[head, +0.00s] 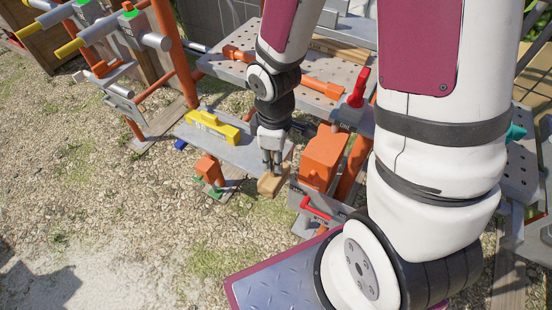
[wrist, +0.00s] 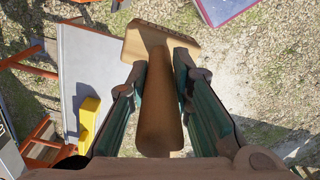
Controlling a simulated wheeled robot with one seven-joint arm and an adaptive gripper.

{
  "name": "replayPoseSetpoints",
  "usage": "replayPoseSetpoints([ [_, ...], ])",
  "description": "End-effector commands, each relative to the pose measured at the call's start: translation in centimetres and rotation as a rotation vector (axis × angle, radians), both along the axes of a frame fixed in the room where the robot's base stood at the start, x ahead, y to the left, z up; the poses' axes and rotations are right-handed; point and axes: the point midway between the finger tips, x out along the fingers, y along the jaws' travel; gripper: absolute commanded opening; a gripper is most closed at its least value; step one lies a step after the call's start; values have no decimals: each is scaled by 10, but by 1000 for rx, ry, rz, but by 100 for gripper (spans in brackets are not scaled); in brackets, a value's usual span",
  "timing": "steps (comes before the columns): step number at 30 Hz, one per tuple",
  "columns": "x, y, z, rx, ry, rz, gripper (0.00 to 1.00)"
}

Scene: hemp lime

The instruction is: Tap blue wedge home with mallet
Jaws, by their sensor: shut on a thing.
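My gripper (head: 271,166) points down beside the grey shelf in the head view and is shut on a wooden mallet. The mallet's head (head: 272,186) hangs below the fingers. In the wrist view the gripper (wrist: 161,62) holds the tan handle (wrist: 158,110) between its dark green fingers, with the mallet head (wrist: 160,36) past the fingertips. A small blue piece (head: 180,144), likely the blue wedge, shows low by the left end of the shelf, apart from the mallet. What it sits against is too small to tell.
A yellow block (head: 212,126) lies on the grey shelf (head: 245,152). An orange box (head: 322,155) stands right of my gripper, below a red handle (head: 358,88). An orange post (head: 208,168) with green at its foot stands left of the mallet. Open gravel lies in front.

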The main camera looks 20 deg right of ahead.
Motion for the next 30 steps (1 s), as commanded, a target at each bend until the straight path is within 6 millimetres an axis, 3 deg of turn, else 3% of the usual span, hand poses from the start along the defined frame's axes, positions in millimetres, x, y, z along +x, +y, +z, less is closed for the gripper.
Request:
replayPoseSetpoints([
  [14,-1,0,31,0,-1,1,0],
  [30,0,0,32,0,0,1,0],
])
